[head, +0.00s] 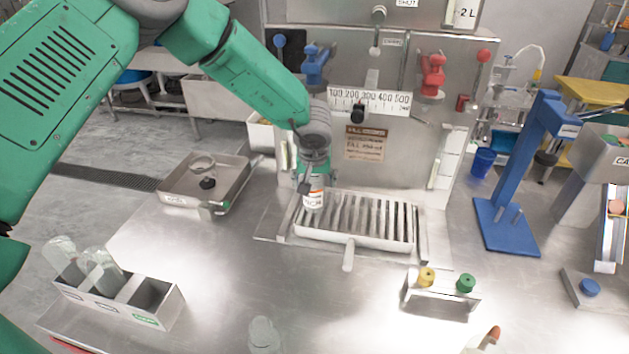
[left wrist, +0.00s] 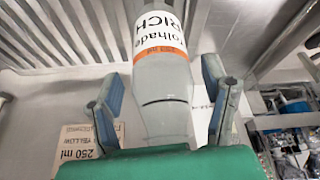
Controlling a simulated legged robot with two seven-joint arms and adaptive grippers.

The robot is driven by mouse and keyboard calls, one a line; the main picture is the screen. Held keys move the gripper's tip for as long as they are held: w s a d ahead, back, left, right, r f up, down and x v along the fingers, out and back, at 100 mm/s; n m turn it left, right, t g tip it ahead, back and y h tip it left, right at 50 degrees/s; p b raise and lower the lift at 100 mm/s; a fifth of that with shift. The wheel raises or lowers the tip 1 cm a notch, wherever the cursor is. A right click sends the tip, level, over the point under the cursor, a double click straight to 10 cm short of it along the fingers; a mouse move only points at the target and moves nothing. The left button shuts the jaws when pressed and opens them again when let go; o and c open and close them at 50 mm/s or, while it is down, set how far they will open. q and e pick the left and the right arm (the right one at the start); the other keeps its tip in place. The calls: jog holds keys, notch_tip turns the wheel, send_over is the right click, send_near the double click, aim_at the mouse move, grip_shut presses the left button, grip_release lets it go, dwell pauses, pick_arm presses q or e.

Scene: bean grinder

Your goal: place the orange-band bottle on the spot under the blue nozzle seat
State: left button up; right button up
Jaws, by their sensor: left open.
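The orange-band bottle (head: 313,197), white with a grey upper part, is at the left end of the slotted drip grate (head: 350,240), below the blue nozzle seat (head: 315,62). It appears to stand on the grate, but its exact contact is hard to tell. My left gripper (head: 311,175) is around the bottle's upper part. In the left wrist view, the bottle (left wrist: 163,45) lies between the blue-padded fingers of my left gripper (left wrist: 165,105), with gaps on both sides; the fingers are open. The gripper partly hides the bottle in the head view. My right gripper is not in view.
A red nozzle seat (head: 432,75) is on the panel's right. A metal tray (head: 175,190) lies left of the grate. A bin (head: 150,300) with clear bags is front left. A small rack (head: 440,300) with yellow and green knobs is front right. A blue stand (head: 515,180) is right.

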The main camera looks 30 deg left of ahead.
pick_arm(q)
jog(key=v, duration=1.2)
jog(key=shift+p, duration=0.4)
jog(key=shift+s, duration=0.1)
